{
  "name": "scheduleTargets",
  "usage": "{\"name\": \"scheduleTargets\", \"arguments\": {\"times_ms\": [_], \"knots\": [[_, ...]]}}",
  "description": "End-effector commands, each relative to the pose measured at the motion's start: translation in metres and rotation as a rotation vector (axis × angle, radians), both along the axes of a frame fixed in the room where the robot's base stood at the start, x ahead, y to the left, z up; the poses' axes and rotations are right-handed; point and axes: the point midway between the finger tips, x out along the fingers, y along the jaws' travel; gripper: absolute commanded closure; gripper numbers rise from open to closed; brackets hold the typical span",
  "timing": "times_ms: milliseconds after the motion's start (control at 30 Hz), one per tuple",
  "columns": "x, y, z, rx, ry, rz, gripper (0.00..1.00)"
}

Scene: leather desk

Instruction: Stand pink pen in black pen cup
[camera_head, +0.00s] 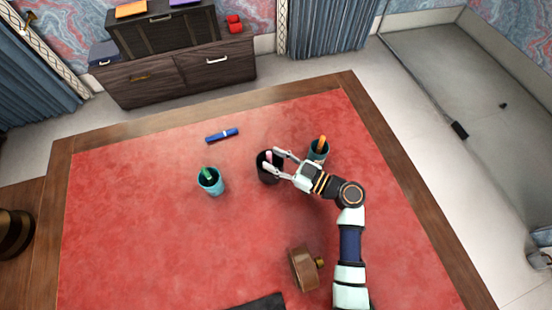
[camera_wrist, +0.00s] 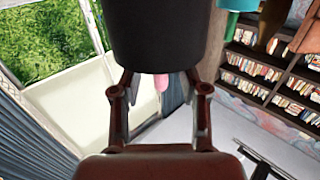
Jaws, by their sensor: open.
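The black pen cup (camera_head: 264,177) stands upright on the red desk top near the middle. The pink pen (camera_head: 268,156) stands in it, with its end showing above the rim. My gripper (camera_head: 270,160) is open, its two fingers at the cup's rim on either side of the pen; contact cannot be told. In the wrist view the dark cup (camera_wrist: 157,35) fills the top middle. The pink pen (camera_wrist: 161,83) shows past its edge, between the spread fingers. The pen's lower part is hidden inside the cup.
A teal cup (camera_head: 212,187) with a green pen (camera_head: 208,174) stands to the left. Another teal cup (camera_head: 318,157) with an orange pen (camera_head: 322,143) stands close to the right, beside my wrist. A blue pen (camera_head: 222,135) lies behind. A brown wooden object (camera_head: 303,268) is in front.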

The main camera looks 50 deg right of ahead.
Motion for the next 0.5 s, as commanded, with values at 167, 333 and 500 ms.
{"name": "scheduleTargets", "arguments": {"times_ms": [167,333,500], "knots": [[-0.008,-0.002,-0.001,0.001,0.0,-0.003,0.56],[-0.043,-0.009,-0.001,0.001,0.001,-0.006,0.56],[-0.085,-0.016,0.0,0.001,0.0,-0.007,0.56]]}}
